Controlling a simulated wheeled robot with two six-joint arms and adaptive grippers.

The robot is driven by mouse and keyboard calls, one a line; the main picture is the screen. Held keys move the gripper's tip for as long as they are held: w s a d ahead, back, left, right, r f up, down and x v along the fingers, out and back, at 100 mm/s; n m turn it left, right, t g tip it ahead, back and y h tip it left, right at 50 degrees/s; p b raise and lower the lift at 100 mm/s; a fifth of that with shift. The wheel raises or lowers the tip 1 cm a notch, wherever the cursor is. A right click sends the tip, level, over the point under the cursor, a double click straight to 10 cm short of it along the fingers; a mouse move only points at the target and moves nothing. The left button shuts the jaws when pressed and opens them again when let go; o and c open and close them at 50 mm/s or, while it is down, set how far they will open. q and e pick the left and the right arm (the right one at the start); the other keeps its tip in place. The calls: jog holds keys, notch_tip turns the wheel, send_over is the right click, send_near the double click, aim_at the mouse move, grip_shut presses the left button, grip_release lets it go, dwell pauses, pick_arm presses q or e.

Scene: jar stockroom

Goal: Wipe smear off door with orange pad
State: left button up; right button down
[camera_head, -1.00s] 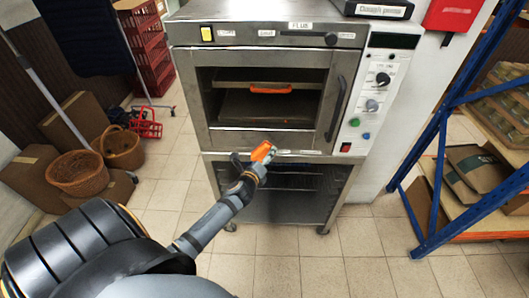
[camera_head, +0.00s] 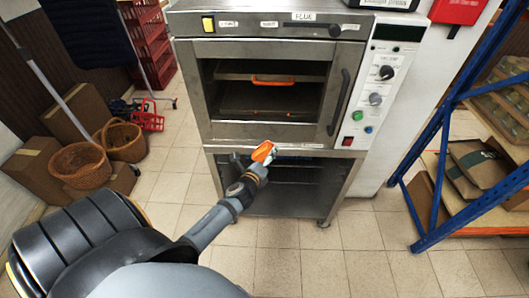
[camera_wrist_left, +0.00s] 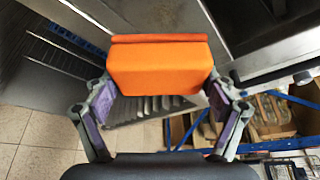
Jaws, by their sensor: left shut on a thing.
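The orange pad (camera_head: 263,151) is in my left gripper (camera_head: 258,163), in front of the oven's lower front edge. In the left wrist view the orange pad (camera_wrist_left: 160,66) sits between the two fingers of the left gripper (camera_wrist_left: 158,92), which are shut on it. The oven door (camera_head: 268,92) is closed, with a dark window, a metal frame and a vertical dark handle (camera_head: 340,102) on its right side. An orange handle shows behind the glass. I cannot make out a smear on the door. I cannot tell whether the pad touches the oven. My right gripper is not in view.
A control panel (camera_head: 377,95) with knobs is right of the door. An open metal stand (camera_head: 283,200) is under the oven. A blue rack (camera_head: 420,200) stands at right. Baskets (camera_head: 80,165) and boxes are at left. The floor in front is clear tile.

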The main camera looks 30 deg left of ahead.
aim_at(280, 134)
pick_arm(q)
jog(key=shift+w+a+r, duration=0.15)
jog(key=shift+w+a, duration=0.1)
jog(key=shift+w, duration=0.15)
jog(key=shift+w+a+p, duration=0.2)
jog(key=shift+w+a, duration=0.35)
jog(key=shift+w, duration=0.35)
jog(key=shift+w+a+p, duration=0.25)
jog(key=shift+w+a, duration=0.25)
jog(key=shift+w, duration=0.35)
jog(key=shift+w+a+p, duration=0.2)
jog(key=shift+w+a, duration=0.35)
jog(key=shift+w, duration=0.35)
jog(key=shift+w+a, duration=0.5)
jog(key=shift+w, duration=0.35)
jog(key=shift+w+d, duration=0.5)
jog(key=shift+d, duration=0.4)
jog(key=shift+w+d, duration=0.45)
jog(key=shift+d, duration=0.45)
jog(key=shift+a, duration=0.1)
jog(key=shift+w+p, duration=0.15)
jog(key=shift+p, duration=0.15)
